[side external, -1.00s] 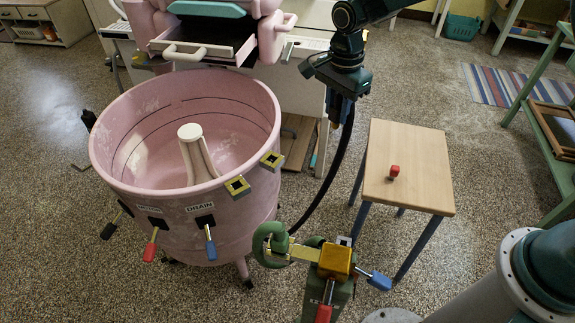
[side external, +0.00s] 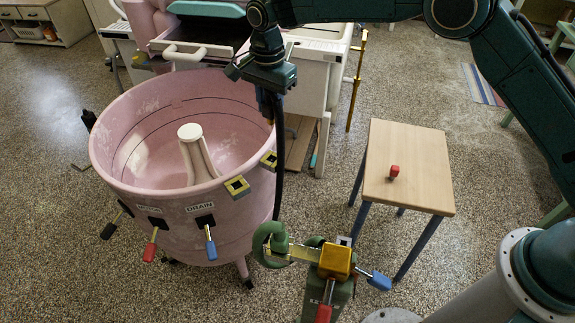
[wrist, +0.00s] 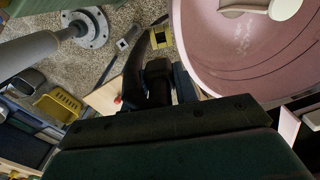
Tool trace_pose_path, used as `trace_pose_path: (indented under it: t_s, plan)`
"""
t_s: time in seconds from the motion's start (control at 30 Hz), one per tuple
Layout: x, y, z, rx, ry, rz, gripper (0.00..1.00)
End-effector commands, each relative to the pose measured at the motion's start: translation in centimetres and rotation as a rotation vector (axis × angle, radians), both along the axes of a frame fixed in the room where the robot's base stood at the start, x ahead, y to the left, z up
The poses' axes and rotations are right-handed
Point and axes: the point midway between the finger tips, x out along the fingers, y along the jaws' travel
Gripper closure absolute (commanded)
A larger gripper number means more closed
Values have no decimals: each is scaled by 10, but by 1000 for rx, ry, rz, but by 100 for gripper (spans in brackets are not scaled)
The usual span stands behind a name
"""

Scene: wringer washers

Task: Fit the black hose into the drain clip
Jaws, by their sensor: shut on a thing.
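My gripper (side external: 268,105) points down beside the right rim of the pink tub (side external: 130,165), shut on the upper end of the black hose (side external: 279,165). The hose hangs nearly straight down to the green fitting (side external: 278,238) in front of the tub. Two yellow square clips sit on the tub's rim: one front clip (side external: 237,187) near the DRAIN label (side external: 199,207), and one rear clip (side external: 269,160) close beside the hose. Which is the drain clip is not certain. In the wrist view, the hose (wrist: 135,65) curves away from the jaws, near a yellow block (wrist: 160,37). The fingertips are mostly hidden.
A wooden stool (side external: 408,170) with a small red object (side external: 394,171) stands right of the tub. The wringer (side external: 205,40) and a white cabinet (side external: 320,65) are behind. A stand with a yellow block (side external: 336,262) and coloured levers is in front.

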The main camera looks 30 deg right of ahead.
Motion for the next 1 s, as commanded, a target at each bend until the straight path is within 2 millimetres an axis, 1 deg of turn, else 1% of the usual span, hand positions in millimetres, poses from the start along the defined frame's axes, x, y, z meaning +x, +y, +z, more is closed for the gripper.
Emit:
trace_pose_path:
  t_s: [0.03,0.1,0.3,0.4,0.53,1.0]
  plan:
    - [1,4,0,0,0,8,97]
    - [1,3,-12,-2,4,7,97]
    - [1,3,-37,-1,2,6,97]
    - [1,3,-46,-1,2,6,97]
    - [1,3,-50,0,-1,6,97]
    - [1,3,-51,0,0,6,97]
